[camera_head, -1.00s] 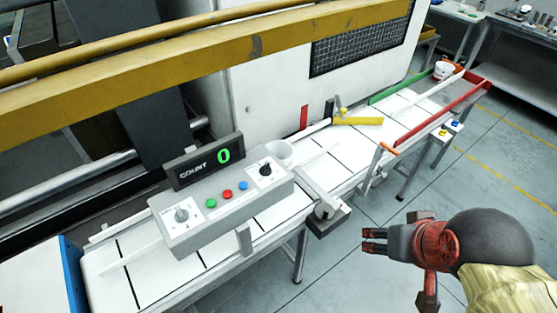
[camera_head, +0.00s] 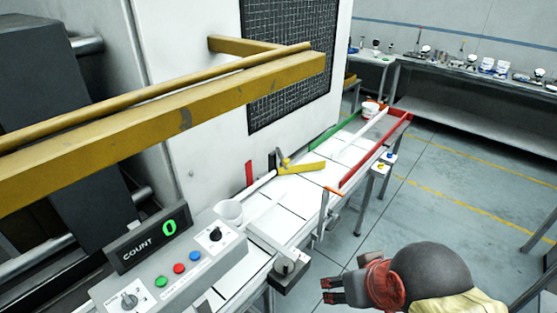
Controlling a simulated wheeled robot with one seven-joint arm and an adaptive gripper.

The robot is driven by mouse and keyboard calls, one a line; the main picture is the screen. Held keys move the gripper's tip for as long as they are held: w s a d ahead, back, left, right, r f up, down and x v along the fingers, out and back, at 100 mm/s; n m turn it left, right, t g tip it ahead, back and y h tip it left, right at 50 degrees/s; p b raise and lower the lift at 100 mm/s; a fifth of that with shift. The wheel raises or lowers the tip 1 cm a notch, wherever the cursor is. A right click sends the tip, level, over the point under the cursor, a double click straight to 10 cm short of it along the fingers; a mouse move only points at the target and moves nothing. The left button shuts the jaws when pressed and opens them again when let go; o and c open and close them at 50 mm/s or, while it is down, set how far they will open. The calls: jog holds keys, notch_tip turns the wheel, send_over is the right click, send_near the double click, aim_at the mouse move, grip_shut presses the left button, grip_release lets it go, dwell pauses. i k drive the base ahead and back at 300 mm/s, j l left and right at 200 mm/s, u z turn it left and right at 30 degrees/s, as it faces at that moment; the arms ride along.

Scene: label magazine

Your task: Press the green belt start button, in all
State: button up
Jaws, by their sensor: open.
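The green button (camera_head: 161,281) sits on the sloped grey control box (camera_head: 205,262) at the lower left, left of a red button (camera_head: 179,268) and a blue button (camera_head: 195,256).
The white belt (camera_head: 292,198) runs from the box to the back right, with a yellow diverter (camera_head: 301,168) across it and red (camera_head: 377,150) and green rails. A white cup (camera_head: 229,212) stands behind the box. A yellow beam (camera_head: 160,104) crosses above. Floor at right is clear.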

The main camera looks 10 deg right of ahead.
aim_at(161, 282)
jog(key=u, duration=1.3)
